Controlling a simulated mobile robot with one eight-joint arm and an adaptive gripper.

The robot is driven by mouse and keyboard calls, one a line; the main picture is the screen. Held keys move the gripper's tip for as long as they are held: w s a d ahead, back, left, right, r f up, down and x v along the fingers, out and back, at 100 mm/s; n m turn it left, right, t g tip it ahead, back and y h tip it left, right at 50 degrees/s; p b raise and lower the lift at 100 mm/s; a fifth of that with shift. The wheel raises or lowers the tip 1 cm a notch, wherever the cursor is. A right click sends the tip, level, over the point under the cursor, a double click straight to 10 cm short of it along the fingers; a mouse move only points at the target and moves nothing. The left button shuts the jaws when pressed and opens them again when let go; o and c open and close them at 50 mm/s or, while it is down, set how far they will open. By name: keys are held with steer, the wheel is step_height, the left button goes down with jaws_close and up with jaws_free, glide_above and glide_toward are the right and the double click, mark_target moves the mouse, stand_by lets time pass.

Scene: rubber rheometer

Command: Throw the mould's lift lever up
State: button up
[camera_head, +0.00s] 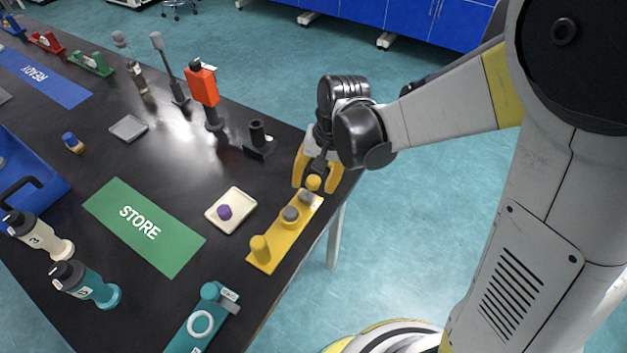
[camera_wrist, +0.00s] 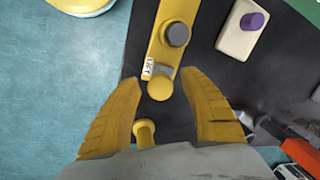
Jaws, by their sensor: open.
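The yellow mould unit (camera_head: 270,250) lies along the table's right edge, with a grey round knob (camera_head: 291,214) on top. In the wrist view its strip (camera_wrist: 163,55) carries a LIFT label and a grey bracket. The lift lever's yellow knob (camera_head: 313,182) is at the unit's far end; it shows as a round yellow ball in the wrist view (camera_wrist: 160,86). My gripper (camera_head: 317,187) is open, pointing down, with its yellow fingers on either side of the knob. In the wrist view a gap shows between each finger and the knob. A second small yellow piece (camera_wrist: 145,130) sits between the fingers.
A cream tray with a purple knob (camera_head: 224,212) is left of the unit. A black holder (camera_head: 259,140) and an orange-headed tool (camera_head: 203,85) stand behind. A teal unit (camera_head: 203,322) lies in front. The green STORE mat (camera_head: 140,225) is bare. The table's right edge is close.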

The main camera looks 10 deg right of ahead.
jaws_close()
steer(key=shift+s+d+f+t+y+b, duration=0.25)
steer(key=shift+s+d, duration=0.15)
steer(key=shift+d, duration=0.1)
steer(key=shift+s+d+f+t+y+b, duration=0.15)
steer(key=shift+s+d+f+y+b, duration=0.1)
steer(key=shift+s+d, duration=0.2)
jaws_free()
steer(key=shift+w, duration=0.15)
steer(key=v, duration=1.2)
